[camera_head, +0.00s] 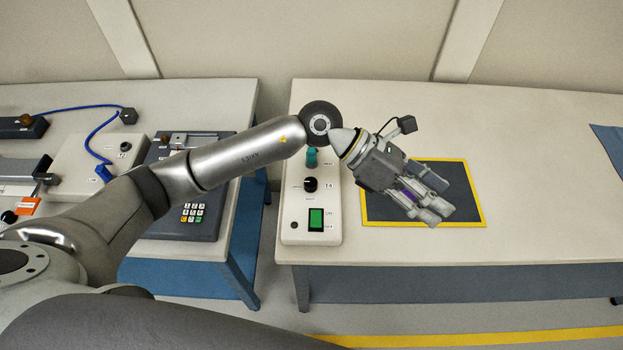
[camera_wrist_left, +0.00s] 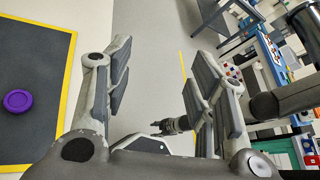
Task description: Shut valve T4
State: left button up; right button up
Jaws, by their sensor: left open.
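The T4 panel (camera_head: 294,212) is a pale box near the left end of the right-hand table. Its black knob (camera_head: 310,184) sits beside the T4 label. A teal knob (camera_head: 312,158) is behind it, partly covered by my arm, and a green switch (camera_head: 316,219) is in front. My left gripper (camera_head: 437,212) is open and empty above the dark mat, right of the panel and apart from it. Its spread fingers show in the left wrist view (camera_wrist_left: 162,70). A dark gripper, seemingly my right one (camera_wrist_left: 165,126), shows small between them; its jaw state is unclear.
A dark mat with a yellow border (camera_head: 372,213) lies right of the panel. A purple disc (camera_wrist_left: 18,101) lies on it, mostly hidden in the head view. A keypad unit (camera_head: 193,213) and a T2 box (camera_head: 75,160) stand on the left table, across a gap. The right table's far side is clear.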

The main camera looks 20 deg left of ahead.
pick_arm(q)
jog(key=w+a+f+m+y, duration=0.2)
jog(key=w+a+f+y, duration=0.1)
jog(key=a+f+y, duration=0.4)
jog(key=t+y, duration=0.1)
jog(key=y, duration=0.5)
send_over(311, 182)
jog(key=shift+m, duration=0.4)
notch_tip(311, 182, down, 10)
jog(key=p, duration=0.2)
jog(key=shift+p, duration=0.4)
jog(key=shift+f, duration=0.6)
pick_arm(e)
jog(key=r, duration=0.3)
jog(key=shift+d, duration=0.25)
pick_arm(q)
jog(key=c, duration=1)
pick_arm(e)
jog(key=shift+a, duration=0.1)
